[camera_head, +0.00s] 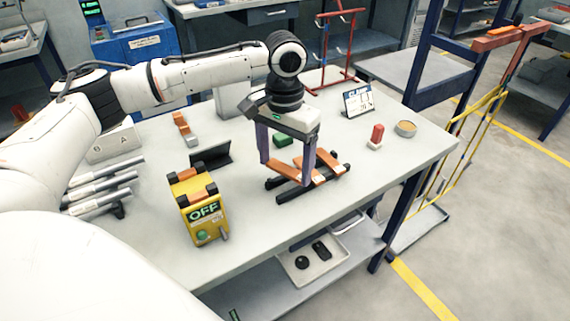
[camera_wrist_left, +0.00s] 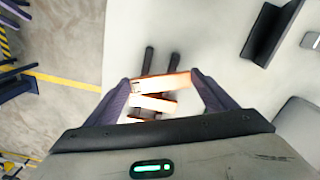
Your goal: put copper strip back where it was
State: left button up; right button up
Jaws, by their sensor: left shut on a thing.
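My left gripper (camera_head: 286,171) is shut on a copper strip (camera_head: 284,171), with one finger at each end of it. In the left wrist view the strip (camera_wrist_left: 163,82) spans between the two purple-grey fingers. It is over or on a low black two-bar rack (camera_head: 292,195); I cannot tell whether it touches the bars. Other copper strips (camera_head: 327,173) lie across the rack beside it, and they also show in the left wrist view (camera_wrist_left: 153,103). My right gripper is not in view.
A yellow box marked OFF (camera_head: 203,213) and a black angled holder (camera_head: 211,157) stand left of the rack. A green block (camera_head: 282,140) lies behind it. A sign (camera_head: 358,99), a red-handled item (camera_head: 376,136) and a round dish (camera_head: 405,128) are at the right. The front right tabletop is clear.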

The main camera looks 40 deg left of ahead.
aim_at(285, 170)
pick_arm(q)
jog(key=shift+f, duration=0.5)
jog(key=shift+w+f, duration=0.1)
jog(key=shift+f, duration=0.5)
jog(key=o, duration=1.3)
notch_tip(285, 170, up, 13)
jog(key=shift+r, duration=0.15)
